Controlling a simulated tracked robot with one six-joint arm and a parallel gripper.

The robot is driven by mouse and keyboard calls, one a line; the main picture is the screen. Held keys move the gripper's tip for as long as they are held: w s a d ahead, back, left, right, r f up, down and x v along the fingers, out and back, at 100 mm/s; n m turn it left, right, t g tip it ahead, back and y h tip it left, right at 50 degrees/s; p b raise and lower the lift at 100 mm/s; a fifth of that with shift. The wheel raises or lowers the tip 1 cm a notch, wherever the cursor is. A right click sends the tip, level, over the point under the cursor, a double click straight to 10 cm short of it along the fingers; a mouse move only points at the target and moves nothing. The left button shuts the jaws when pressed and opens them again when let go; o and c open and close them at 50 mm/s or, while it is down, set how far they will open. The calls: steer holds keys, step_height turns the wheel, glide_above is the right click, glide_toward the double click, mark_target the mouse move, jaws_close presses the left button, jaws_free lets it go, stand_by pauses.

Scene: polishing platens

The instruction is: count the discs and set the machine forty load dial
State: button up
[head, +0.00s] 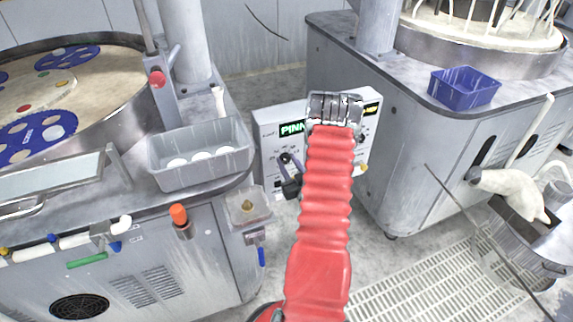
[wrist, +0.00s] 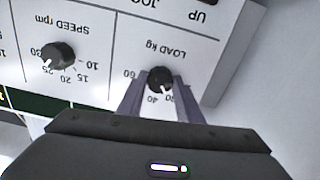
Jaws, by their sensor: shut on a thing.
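The load dial (wrist: 158,78) is a black knob with a white pointer, under an upside-down "LOAD kg" label in the wrist view. My gripper (wrist: 160,88) is shut on this knob, one finger on each side. In the head view my gripper (head: 290,184) is a dark shape at the pale control panel (head: 268,135), and my red arm hides part of the panel. Blue carriers (head: 30,137) with round discs lie on the platen (head: 100,90) at left. White discs (head: 202,157) sit in a grey tub (head: 170,178).
The speed dial (wrist: 57,56) is beside the load dial, its pointer near 25. A blue crate (head: 465,88) stands on the right machine (head: 400,70). A metal bin (head: 510,240) stands at the right. Grey floor and a white grating (head: 420,295) lie between the machines.

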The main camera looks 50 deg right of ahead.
steer(key=shift+w+a+f, duration=0.1)
steer(key=shift+a, duration=0.1)
steer(key=o, duration=1)
steer(key=shift+o, duration=0.2)
steer(key=shift+d, duration=0.1)
steer(key=v, duration=1.4)
steer(key=shift+d, duration=0.1)
